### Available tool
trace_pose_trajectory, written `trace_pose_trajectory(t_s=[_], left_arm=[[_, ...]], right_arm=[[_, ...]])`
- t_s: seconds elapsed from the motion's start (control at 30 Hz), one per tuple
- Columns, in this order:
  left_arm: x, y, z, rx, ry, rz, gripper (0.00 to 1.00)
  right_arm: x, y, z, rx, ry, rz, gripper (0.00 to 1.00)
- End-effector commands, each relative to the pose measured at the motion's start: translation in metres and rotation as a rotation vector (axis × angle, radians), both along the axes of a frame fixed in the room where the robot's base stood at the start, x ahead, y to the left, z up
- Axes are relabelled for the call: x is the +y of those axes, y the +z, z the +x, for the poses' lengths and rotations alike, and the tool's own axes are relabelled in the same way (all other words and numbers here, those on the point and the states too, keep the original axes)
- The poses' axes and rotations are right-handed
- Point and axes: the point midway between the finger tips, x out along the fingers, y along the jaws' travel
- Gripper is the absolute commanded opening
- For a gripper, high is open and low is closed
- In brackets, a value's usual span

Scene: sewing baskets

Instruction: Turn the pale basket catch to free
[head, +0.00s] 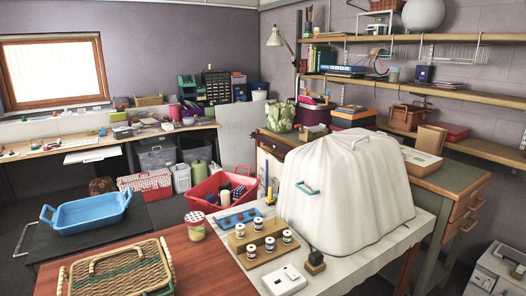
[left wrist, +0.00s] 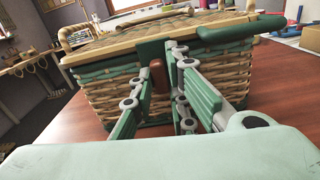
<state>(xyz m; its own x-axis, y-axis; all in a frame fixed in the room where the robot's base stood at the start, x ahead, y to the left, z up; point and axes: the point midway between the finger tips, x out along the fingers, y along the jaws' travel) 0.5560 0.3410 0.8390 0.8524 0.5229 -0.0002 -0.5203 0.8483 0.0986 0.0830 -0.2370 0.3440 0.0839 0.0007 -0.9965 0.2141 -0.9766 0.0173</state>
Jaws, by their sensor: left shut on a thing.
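The pale wicker basket (head: 117,271) stands at the front left of the red-brown table in the head view, lid closed. In the left wrist view the basket (left wrist: 95,98) fills the middle, with green bands and a green strap or plate down its front. The catch (left wrist: 157,76), a small red-brown peg, stands upright on that front. My left gripper (left wrist: 158,80) has its green-padded fingers on either side of the catch, closed on it. The fingers hide part of the catch and its mount. My right gripper is in neither view.
A wooden tray of small jars (head: 262,243), a blue tray (head: 239,217) and a white box (head: 284,280) stand to the right of the basket. A large white cover (head: 345,190) stands behind them. The red-brown table (head: 205,262) is clear beside the basket.

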Motion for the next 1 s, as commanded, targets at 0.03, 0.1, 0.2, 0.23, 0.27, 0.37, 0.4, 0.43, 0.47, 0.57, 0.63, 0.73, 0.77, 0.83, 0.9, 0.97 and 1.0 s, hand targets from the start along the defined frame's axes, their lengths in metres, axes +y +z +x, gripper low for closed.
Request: trace_pose_trajectory(t_s=[0.03,0.1,0.2,0.23,0.27,0.37,0.4,0.43,0.47,0.57,0.63,0.73,0.77,0.83,0.9,0.97,1.0], left_arm=[[0.000,0.000,0.000,0.001,0.000,0.001,0.00],[0.000,0.000,0.000,0.000,0.000,0.000,0.00],[0.000,-0.001,0.000,-0.009,0.000,-0.015,0.00],[0.000,-0.001,0.000,-0.015,0.000,-0.025,0.00],[0.000,-0.002,0.000,-0.022,0.000,-0.036,0.00],[0.000,-0.002,0.000,-0.046,0.000,-0.073,0.00],[0.000,-0.002,0.000,-0.054,0.000,-0.089,0.00],[0.000,-0.002,0.000,-0.061,0.000,-0.100,0.00],[0.000,-0.002,0.000,-0.068,0.000,-0.111,0.00],[0.000,-0.002,0.000,-0.090,-0.001,-0.148,0.00],[0.000,-0.002,0.000,-0.106,-0.001,-0.172,0.00],[-0.001,-0.001,0.000,-0.122,-0.001,-0.200,0.00],[-0.001,-0.001,0.000,-0.126,-0.001,-0.205,0.00],[-0.001,-0.001,0.000,-0.129,-0.001,-0.213,0.00],[-0.001,0.000,0.000,-0.130,-0.001,-0.215,0.00],[-0.001,0.000,0.000,-0.130,-0.001,-0.215,0.00],[-0.001,0.000,0.000,-0.130,-0.001,-0.215,0.00]], right_arm=[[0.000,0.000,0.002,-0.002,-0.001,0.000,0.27],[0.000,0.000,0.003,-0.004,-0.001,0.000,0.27],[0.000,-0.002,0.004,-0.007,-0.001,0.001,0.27],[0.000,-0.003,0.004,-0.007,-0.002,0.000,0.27],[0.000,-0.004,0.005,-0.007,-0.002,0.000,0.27],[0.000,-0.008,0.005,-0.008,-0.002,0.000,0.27],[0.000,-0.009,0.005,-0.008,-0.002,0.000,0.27],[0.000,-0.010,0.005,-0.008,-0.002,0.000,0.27],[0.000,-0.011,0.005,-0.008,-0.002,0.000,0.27],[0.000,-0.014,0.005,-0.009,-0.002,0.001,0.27],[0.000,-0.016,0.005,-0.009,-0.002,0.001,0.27],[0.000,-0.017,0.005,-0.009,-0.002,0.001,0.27],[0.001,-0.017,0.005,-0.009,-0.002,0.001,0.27],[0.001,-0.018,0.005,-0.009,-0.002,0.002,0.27],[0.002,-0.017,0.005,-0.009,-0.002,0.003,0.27],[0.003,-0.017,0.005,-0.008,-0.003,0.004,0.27],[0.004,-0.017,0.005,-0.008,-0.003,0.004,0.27]])
